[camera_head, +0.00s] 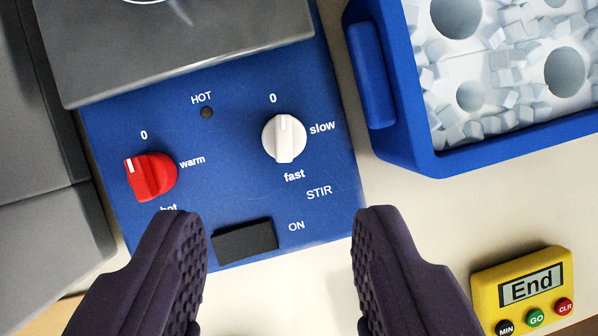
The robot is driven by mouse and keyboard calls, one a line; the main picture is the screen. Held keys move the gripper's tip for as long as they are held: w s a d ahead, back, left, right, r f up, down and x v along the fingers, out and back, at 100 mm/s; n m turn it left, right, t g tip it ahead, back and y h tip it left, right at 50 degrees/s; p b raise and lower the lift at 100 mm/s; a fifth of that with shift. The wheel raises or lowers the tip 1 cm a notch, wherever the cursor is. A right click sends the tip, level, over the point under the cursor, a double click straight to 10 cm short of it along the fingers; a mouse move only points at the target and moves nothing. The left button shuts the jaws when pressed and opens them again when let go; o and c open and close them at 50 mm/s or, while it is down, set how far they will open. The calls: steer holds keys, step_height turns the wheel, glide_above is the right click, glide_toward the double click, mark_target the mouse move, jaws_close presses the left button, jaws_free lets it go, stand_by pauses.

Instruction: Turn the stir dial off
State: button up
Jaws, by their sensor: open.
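The stir dial (284,138) is a white round knob with a raised grip on the blue front panel of the hot plate (238,196). Labels around it read 0 above, slow at right, fast below, and STIR at lower right. Its grip runs nearly upright in the picture. A faint line shows near its top end, but I cannot tell surely which label it points to. My gripper (276,222) is open and empty. Its two dark ribbed fingers are wide apart at the bottom of the view, below the dial and not touching it.
A red dial (151,177) marked 0, warm and hot is left of the stir dial. A black ON switch (245,241) lies below, between the fingers. A blue ice tub (385,100) stands at right, a yellow timer (523,290) reading End at lower right. Grey equipment (45,235) is at left.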

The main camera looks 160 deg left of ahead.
mark_target(283, 139)
steer(key=b+x, duration=0.1)
steer(key=x, duration=0.7)
steer(key=shift+d+r+b, duration=0.15)
steer(key=shift+b, duration=0.25)
jaws_close()
steer(key=shift+d+n+y+b, duration=0.1)
steer(key=shift+n+y+b, duration=0.2)
steer(key=shift+n+b, duration=0.5)
steer(key=shift+n+t, duration=0.3)
steer(key=shift+n, duration=0.4)
